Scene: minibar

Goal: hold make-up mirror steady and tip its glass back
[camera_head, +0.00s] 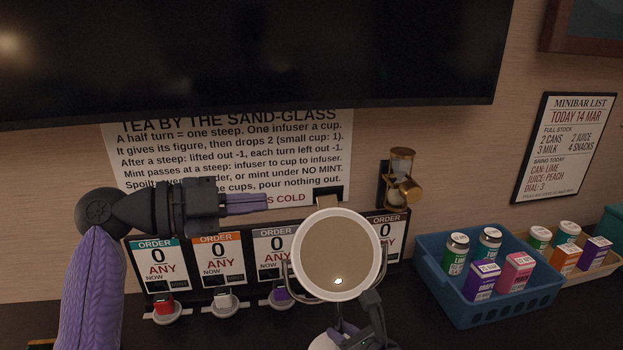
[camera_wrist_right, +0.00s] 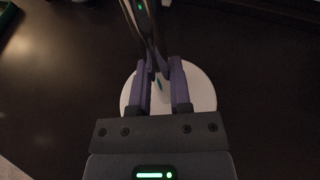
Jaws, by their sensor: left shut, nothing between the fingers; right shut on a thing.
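The make-up mirror (camera_head: 335,250) stands on the dark counter. Its round glass has a white rim and faces my head camera, held in a grey fork. My right gripper (camera_head: 346,332) is low at the mirror's stem, shut on it. In the right wrist view the right gripper (camera_wrist_right: 161,85) has its purple fingers on either side of the stem, above the white round base (camera_wrist_right: 204,96). My left gripper (camera_head: 266,203) is shut and empty, up and to the left of the glass, apart from it, pointing right. The lower stem is partly hidden by my right gripper.
Order cards (camera_head: 217,257) stand in a row behind the mirror, with small cups (camera_head: 225,301) before them. A sand-glass (camera_head: 402,165) is on the wall. A blue basket (camera_head: 446,286) of cans and cartons stands right. A wall sign (camera_head: 235,150) is behind my left gripper.

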